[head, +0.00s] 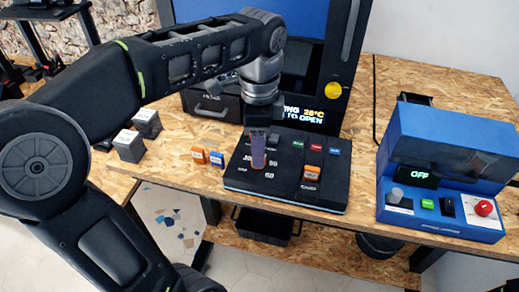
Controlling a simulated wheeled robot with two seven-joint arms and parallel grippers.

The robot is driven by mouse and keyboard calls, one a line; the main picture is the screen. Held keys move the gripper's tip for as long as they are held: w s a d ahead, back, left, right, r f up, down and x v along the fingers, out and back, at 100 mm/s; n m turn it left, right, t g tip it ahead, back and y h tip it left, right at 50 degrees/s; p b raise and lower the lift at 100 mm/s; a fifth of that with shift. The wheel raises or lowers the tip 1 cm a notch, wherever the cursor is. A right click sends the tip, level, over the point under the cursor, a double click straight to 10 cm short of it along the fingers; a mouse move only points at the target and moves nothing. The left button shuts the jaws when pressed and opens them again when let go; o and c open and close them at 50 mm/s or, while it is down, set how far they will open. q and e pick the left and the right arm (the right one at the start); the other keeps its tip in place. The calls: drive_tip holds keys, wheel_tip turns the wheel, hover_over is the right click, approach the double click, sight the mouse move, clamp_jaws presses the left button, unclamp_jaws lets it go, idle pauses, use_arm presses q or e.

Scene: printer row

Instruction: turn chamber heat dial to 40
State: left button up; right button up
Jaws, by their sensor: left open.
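The black control panel (228,178) lies on the wooden bench in front of the printer. My left gripper (258,163) points straight down over the left part of this panel, among small white scale marks. It is open. The chamber heat dial is hidden behind the gripper, so I cannot tell its setting or whether the fingers touch it. The printer's display (304,117) is partly covered by my arm; it shows 28°C and "TO OPEN". My right gripper is not in view.
Orange and blue blocks (216,158) stand left of the panel, with grey-white cubes (128,146) farther left. A blue machine (447,144) showing OFF, with a red button (484,208), stands at the right.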

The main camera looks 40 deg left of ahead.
use_arm(q)
wheel_tip(320, 180, up, 3)
drive_tip(key=shift+f+p, duration=0.1)
drive_tip(key=shift+p, duration=0.65)
drive_tip(key=shift+r+p, duration=0.45)
drive_tip(key=shift+r, duration=0.35)
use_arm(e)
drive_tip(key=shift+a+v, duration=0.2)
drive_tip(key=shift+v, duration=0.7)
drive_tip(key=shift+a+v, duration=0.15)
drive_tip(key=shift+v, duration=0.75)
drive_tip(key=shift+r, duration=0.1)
